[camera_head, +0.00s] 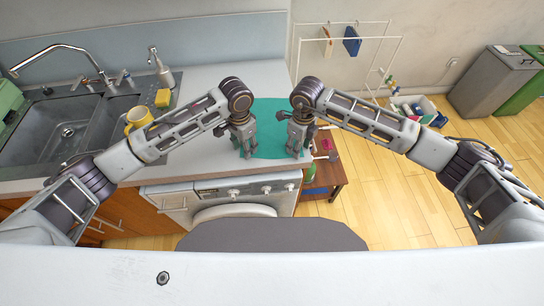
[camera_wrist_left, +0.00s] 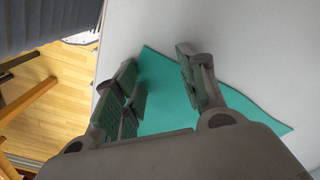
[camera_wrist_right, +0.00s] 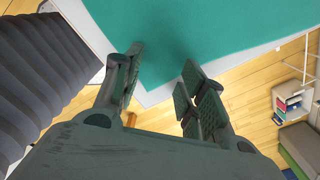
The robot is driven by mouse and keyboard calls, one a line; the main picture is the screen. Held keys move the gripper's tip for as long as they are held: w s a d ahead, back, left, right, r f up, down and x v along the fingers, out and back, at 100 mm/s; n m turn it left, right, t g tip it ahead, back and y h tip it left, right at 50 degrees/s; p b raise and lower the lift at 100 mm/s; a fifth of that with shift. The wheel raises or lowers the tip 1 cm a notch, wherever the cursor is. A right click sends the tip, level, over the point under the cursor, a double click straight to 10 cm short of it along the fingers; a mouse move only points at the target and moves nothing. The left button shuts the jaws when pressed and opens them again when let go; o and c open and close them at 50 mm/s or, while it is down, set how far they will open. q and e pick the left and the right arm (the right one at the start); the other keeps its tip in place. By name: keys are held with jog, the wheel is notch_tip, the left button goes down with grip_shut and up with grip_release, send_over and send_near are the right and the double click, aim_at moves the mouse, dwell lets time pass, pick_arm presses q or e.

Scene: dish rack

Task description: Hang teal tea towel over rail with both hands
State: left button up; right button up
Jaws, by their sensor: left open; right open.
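The teal tea towel (camera_head: 267,133) lies flat on the white worktop at its right end. It also shows in the left wrist view (camera_wrist_left: 165,98) and the right wrist view (camera_wrist_right: 190,30). My left gripper (camera_head: 246,152) is open above the towel's left part. My right gripper (camera_head: 294,153) is open above its right part, near the worktop edge. No cloth is seen clamped between either pair of fingers.
A sink (camera_head: 65,130), a yellow mug (camera_head: 138,118), a sponge (camera_head: 163,98) and a soap dispenser (camera_head: 160,68) are at the left. A washing machine (camera_head: 235,192) is below the worktop. A small wooden table (camera_head: 328,178) stands right of it. Bins (camera_head: 490,85) stand far right.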

pick_arm(q)
jog(key=shift+f, duration=0.2)
pick_arm(e)
jog(key=shift+f, duration=0.2)
pick_arm(q)
jog(key=shift+c, duration=0.3)
pick_arm(e)
jog(key=shift+c, duration=0.3)
pick_arm(q)
jog(key=c, duration=0.5)
pick_arm(e)
jog(key=c, duration=0.5)
pick_arm(q)
jog(key=shift+f, duration=0.1)
grip_shut()
pick_arm(e)
jog(key=shift+s+f, duration=0.1)
grip_shut()
pick_arm(q)
jog(key=shift+a, duration=0.1)
pick_arm(e)
jog(key=shift+d, duration=0.1)
pick_arm(q)
jog(key=shift+r, duration=0.3)
pick_arm(e)
jog(key=shift+r, duration=0.3)
